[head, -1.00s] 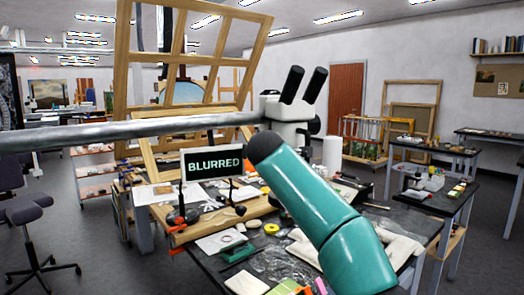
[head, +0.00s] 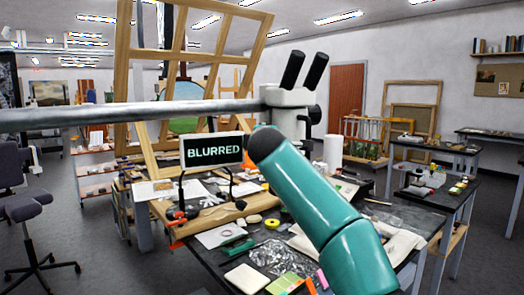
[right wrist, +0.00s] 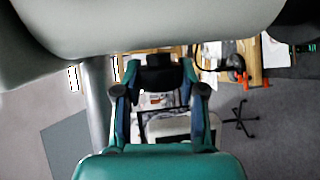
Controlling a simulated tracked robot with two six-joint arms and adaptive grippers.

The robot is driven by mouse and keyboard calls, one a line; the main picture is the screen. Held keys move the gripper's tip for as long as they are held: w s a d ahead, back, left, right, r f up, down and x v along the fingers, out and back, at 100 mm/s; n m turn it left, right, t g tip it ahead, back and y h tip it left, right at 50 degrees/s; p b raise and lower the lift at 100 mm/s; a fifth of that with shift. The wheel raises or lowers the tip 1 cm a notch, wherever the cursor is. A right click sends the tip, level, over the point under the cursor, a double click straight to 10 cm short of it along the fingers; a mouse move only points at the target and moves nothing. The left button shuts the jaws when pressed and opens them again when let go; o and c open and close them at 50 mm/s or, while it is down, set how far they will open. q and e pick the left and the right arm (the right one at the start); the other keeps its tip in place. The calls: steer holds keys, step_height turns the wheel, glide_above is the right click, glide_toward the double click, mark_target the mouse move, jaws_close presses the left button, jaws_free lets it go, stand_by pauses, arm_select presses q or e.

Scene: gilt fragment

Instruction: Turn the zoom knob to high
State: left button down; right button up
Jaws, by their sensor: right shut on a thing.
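The microscope (head: 290,96) has a white head with two black eyepieces and hangs on a long grey boom. A display (head: 213,152) beside it reads BLURRED. In the right wrist view the grey microscope body (right wrist: 150,25) fills the top. My right gripper (right wrist: 160,78) reaches up below it, with its two fingertips shut on a dark knob (right wrist: 158,74), taken to be the zoom knob. Its marking and setting cannot be read. In the head view my teal right arm hides that gripper and the knob. My left gripper is in no view.
The grey boom (head: 130,113) crosses the left half of the head view. The dark worktable (head: 285,240) below is cluttered with papers, tape and small tools. A wooden frame (head: 122,60) stands behind, and a stool (head: 40,210) is at the left.

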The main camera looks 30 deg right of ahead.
steer(key=m+t+h+b, duration=0.1)
steer(key=t+b, duration=0.1)
steer(key=b, duration=0.3)
steer(key=f+m+t+h+b, duration=0.1)
steer(key=b, duration=0.3)
steer(key=shift+w+f+t+h+b, duration=0.1)
steer(key=shift+f+t+h+b, duration=0.1)
steer(key=shift+t+h+b, duration=0.2)
steer(key=shift+r+m+t+h+b, duration=0.3)
steer(key=shift+m+t+h, duration=0.1)
steer(key=shift+m+h, duration=0.1)
steer(key=shift+d+h, duration=0.1)
steer(key=shift+h, duration=0.3)
steer(key=shift+r+m+t+h, duration=0.1)
steer(key=shift+m+t+h, duration=0.3)
steer(key=shift+m+h, duration=0.6)
steer(key=shift+m+t, duration=0.3)
steer(key=o, duration=1.2)
steer(key=shift+w, duration=0.1)
steer(key=shift+c, duration=0.2)
steer(key=shift+h, duration=0.4)
steer(key=shift+s+r, duration=0.1)
steer(key=shift+s, duration=0.1)
